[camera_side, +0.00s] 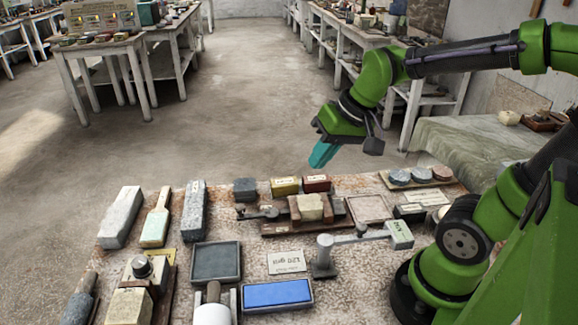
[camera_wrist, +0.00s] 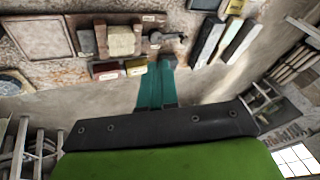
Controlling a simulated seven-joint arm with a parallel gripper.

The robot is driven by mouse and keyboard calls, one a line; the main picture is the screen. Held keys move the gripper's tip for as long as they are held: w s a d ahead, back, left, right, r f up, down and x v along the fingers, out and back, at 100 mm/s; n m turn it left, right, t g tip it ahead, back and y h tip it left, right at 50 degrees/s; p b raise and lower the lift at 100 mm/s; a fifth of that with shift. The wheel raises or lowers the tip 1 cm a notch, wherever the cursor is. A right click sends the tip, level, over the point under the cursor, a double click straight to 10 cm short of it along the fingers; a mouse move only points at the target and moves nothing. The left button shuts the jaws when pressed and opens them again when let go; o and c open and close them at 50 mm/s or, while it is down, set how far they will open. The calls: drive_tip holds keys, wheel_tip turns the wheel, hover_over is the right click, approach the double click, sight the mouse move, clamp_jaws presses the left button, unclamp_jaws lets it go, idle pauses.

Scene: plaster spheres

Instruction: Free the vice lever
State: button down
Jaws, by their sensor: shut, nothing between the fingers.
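The vice (camera_side: 292,212) sits on a brown board near the table's middle, with a pale block (camera_side: 311,207) between its jaws. Its dark lever (camera_side: 262,213) points left in the side view. In the wrist view the lever (camera_wrist: 168,38) lies right of the pale block (camera_wrist: 123,41). A dark grey block (camera_side: 245,189) stands just behind the lever; I cannot tell whether they touch. My gripper (camera_side: 320,157) is shut and empty, above and behind the table's far edge. Its teal fingers (camera_wrist: 156,85) also show in the wrist view.
A yellow box (camera_side: 286,186) and a red box (camera_side: 317,184) stand behind the vice. A grey-white lamp-like arm (camera_side: 352,240) stands in front of it. Long stone bars (camera_side: 194,211) lie to the left. The air around my gripper is clear.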

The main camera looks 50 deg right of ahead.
drive_tip(key=w+d+f+n+g+y, duration=0.1)
drive_tip(key=w+d+f+n+y, duration=0.1)
drive_tip(key=w+n, duration=0.3)
drive_tip(key=w+d+f+n+g+y, duration=0.2)
drive_tip(key=w+d+f+n, duration=0.2)
drive_tip(key=w, duration=0.9)
drive_tip(key=shift+d+f+n+y, duration=0.25)
drive_tip(key=shift+f+n+y, duration=0.15)
drive_tip(key=shift+f+n, duration=0.35)
drive_tip(key=shift+r, duration=0.1)
drive_tip(key=x, duration=0.9)
drive_tip(key=shift+a+f, duration=0.3)
drive_tip(key=a, duration=0.2)
drive_tip(key=s+a, duration=0.1)
drive_tip(key=shift+f, duration=0.35)
drive_tip(key=shift+s+a, duration=0.2)
drive_tip(key=shift+a, duration=0.2)
